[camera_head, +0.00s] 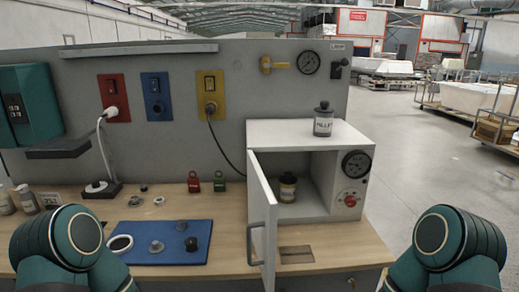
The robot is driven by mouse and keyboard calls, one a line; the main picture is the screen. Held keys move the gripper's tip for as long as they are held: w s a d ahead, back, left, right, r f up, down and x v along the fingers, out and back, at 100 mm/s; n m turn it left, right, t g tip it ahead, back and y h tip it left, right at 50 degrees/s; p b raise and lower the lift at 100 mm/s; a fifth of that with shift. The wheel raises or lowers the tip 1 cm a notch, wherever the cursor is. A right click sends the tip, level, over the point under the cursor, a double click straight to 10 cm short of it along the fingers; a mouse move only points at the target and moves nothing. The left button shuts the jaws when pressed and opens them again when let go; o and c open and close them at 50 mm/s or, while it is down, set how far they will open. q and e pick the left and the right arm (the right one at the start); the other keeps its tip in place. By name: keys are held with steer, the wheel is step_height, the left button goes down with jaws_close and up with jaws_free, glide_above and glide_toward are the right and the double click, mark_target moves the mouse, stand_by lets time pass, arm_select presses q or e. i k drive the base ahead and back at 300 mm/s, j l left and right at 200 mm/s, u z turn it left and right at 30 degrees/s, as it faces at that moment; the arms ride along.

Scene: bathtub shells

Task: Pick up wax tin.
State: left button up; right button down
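No tin with a label that I can read as wax is in view. A small dark-lidded container with a pale yellow label (287,188) stands upright inside the white cabinet (294,133); its label is too small to read. A grey canister with a black lid (323,121) stands on top of the cabinet, its lettering only partly legible. The cabinet door (263,222) is open and swung toward me. Only rounded dark green parts of my two arms show at the lower left and lower right. Neither gripper is in view.
A blue mat (170,254) holds a white ring and small knobs. Red and green padlock-like items (194,182) stand behind it. A cable base (100,188) and small bottles (25,199) are at left. The open door stands above the front edge of the wooden bench.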

mark_target(287, 196)
steer(key=k+l, duration=0.15)
steer(key=l, duration=0.25)
steer(key=k+l+u, duration=0.1)
steer(key=l, duration=0.25)
steer(key=k+l, duration=0.15)
steer(key=l, duration=0.25)
